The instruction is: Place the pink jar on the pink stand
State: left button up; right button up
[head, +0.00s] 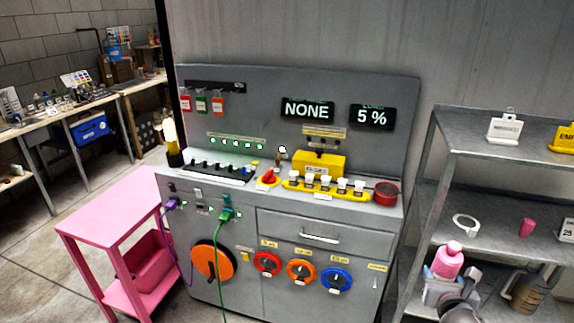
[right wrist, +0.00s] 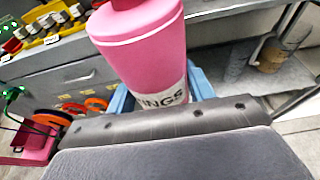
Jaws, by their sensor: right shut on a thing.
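The pink jar (head: 447,260) is at the lower right of the head view, upright or slightly tilted, in front of the grey shelf unit. In the right wrist view the pink jar (right wrist: 145,50) is large and close, with a white label ending in "INGS". My right gripper (head: 458,290) is shut on the jar; its fingertips are partly hidden. The pink stand (head: 112,203) is a pink table at the left of the head view, with a clear top and well apart from the jar. My left gripper is not in view.
The shelf unit (head: 490,190) holds a white ring (head: 466,224), a small pink cup (head: 526,228) and a brown jug (head: 527,290). A grey control console (head: 235,235) stands between the shelf and the pink stand.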

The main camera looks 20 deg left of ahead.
aim_at(134, 194)
jog(key=j+u, duration=0.25)
jog(key=j, duration=0.2)
jog(key=i+j+u, duration=0.15)
jog(key=j+u, duration=0.15)
jog(key=i+j+u, duration=0.25)
jog(key=j, duration=0.25)
jog(key=i+j+u, duration=0.1)
jog(key=j+u, duration=0.15)
jog(key=j, duration=0.15)
jog(key=i+j, duration=0.25)
jog(key=j, duration=0.2)
jog(key=i+j, duration=0.2)
jog(key=j, duration=0.25)
jog(key=i+j, duration=0.25)
jog(key=j, duration=0.15)
jog(key=i+j+u, duration=0.1)
jog(key=i+j, duration=0.15)
jog(key=j, duration=0.2)
